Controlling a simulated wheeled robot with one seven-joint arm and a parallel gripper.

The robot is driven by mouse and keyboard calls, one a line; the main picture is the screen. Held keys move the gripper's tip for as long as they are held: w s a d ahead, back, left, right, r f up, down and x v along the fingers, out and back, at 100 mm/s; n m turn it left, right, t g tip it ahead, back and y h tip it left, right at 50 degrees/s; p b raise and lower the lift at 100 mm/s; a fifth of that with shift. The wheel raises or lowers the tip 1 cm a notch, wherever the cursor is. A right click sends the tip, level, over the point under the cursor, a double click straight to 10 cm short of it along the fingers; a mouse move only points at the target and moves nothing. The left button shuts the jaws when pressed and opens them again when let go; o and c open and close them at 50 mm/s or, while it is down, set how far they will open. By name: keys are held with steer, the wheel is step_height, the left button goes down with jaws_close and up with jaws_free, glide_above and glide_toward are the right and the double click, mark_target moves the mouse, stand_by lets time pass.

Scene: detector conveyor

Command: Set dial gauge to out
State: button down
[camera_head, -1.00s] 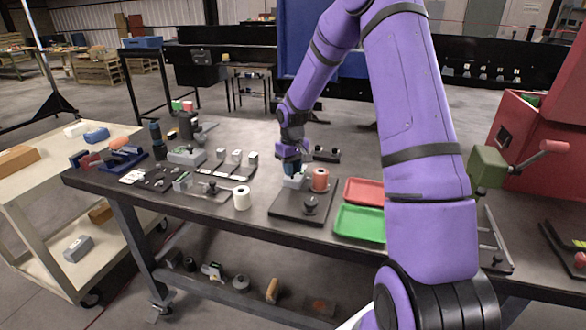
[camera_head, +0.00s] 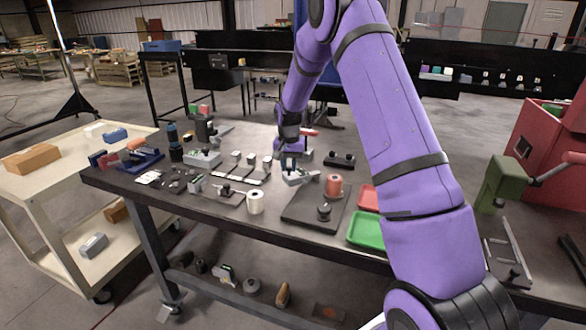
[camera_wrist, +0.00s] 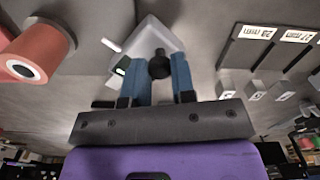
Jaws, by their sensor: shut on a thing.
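The dial gauge appears to be the pale grey body (camera_head: 298,178) at the back left of a dark plate (camera_head: 308,214). In the wrist view the grey body (camera_wrist: 150,38) has a small lit green display on its left and a round black knob (camera_wrist: 159,65). My gripper (camera_head: 290,165) points down over it from behind. In the wrist view my gripper's two blue fingers (camera_wrist: 164,76) stand on either side of the knob and seem closed on it. The gauge's underside is hidden, so I cannot tell whether it touches the table.
An orange-red spool (camera_head: 334,185) stands close to the right of the gauge, and a black knob (camera_head: 324,211) sits on the plate's front. A white roll (camera_head: 255,202) is to the left. A green tray (camera_head: 366,230) lies right. Small blocks with labelled cards (camera_wrist: 255,33) are nearby.

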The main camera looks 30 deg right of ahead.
steer(key=shift+w+m, duration=0.65)
steer(key=shift+m, duration=0.05)
steer(key=c, duration=0.9)
jaws_free()
steer(key=shift+d, duration=0.1)
steer(key=shift+c, duration=0.2)
steer(key=shift+r, duration=0.1)
step_height(320, 180, up, 11)
steer(key=shift+f, duration=0.2)
